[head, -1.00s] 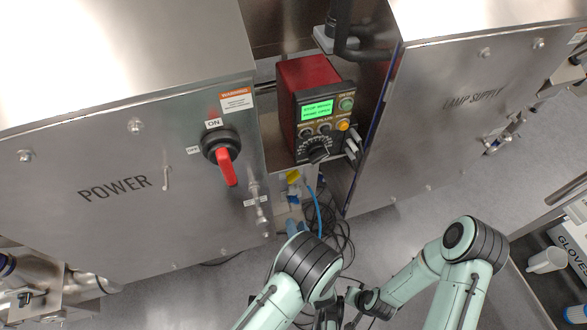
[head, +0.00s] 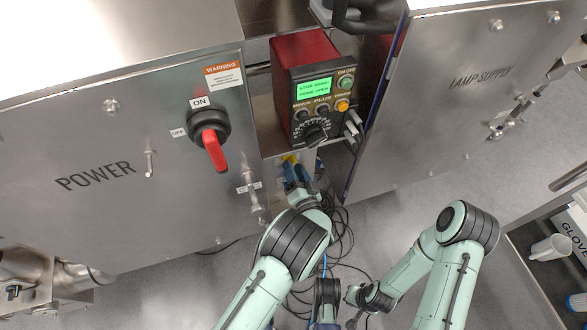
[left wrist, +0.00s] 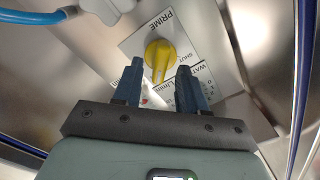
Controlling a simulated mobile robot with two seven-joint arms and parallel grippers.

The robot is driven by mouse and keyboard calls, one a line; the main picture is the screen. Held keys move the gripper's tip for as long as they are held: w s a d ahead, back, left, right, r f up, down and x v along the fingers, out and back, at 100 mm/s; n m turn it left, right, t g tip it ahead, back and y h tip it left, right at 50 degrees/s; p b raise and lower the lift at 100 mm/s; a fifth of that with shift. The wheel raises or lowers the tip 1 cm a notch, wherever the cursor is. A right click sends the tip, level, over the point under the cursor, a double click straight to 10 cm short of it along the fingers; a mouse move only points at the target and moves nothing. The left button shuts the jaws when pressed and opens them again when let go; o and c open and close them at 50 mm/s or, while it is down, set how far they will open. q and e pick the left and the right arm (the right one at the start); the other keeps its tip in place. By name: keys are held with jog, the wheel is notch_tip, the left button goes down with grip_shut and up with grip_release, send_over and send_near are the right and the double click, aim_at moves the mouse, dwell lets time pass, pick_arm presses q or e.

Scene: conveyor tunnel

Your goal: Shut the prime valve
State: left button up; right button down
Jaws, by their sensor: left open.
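The prime valve is a yellow knob (left wrist: 158,55) on a plate marked PRIME and SHUT in the left wrist view. In the head view only a bit of yellow (head: 290,159) shows below the red control box. My left gripper (left wrist: 160,85) is open. Its two blue fingers point toward the knob, one on each side of its lower end, apart from it as far as I can tell. In the head view the left gripper (head: 297,176) reaches in under the box. My right arm's end (head: 358,298) is low in the head view; its fingers are not clear.
The red control box (head: 308,85) has a green screen with PRIME OPEN on it. The POWER cabinet (head: 110,215) with a red switch (head: 214,150) stands left; the LAMP SUPPLY cabinet (head: 440,120) stands right. Black cables (head: 340,235) lie on the floor between. A blue hose (left wrist: 35,18) runs near the valve.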

pick_arm(q)
jog(key=shift+w+a, duration=0.15)
jog(key=shift+w, duration=0.25)
pick_arm(e)
jog(key=shift+s+f, duration=0.15)
jog(key=shift+s, duration=0.1)
pick_arm(q)
jog(key=shift+c, duration=0.3)
grip_shut()
pick_arm(e)
jog(key=shift+w, duration=0.1)
pick_arm(q)
jog(key=n, duration=1.2)
jog(key=n+p, duration=0.1)
jog(key=n, duration=0.4)
jog(key=shift+s+a+f+n, duration=0.15)
jog(key=shift+a+n, duration=0.1)
jog(key=shift+n, duration=0.15)
pick_arm(e)
jog(key=shift+w+a+r+t, duration=0.1)
jog(key=shift+w+r+t, duration=0.2)
jog(key=shift+w+r, duration=0.65)
jog(key=shift+f, duration=0.15)
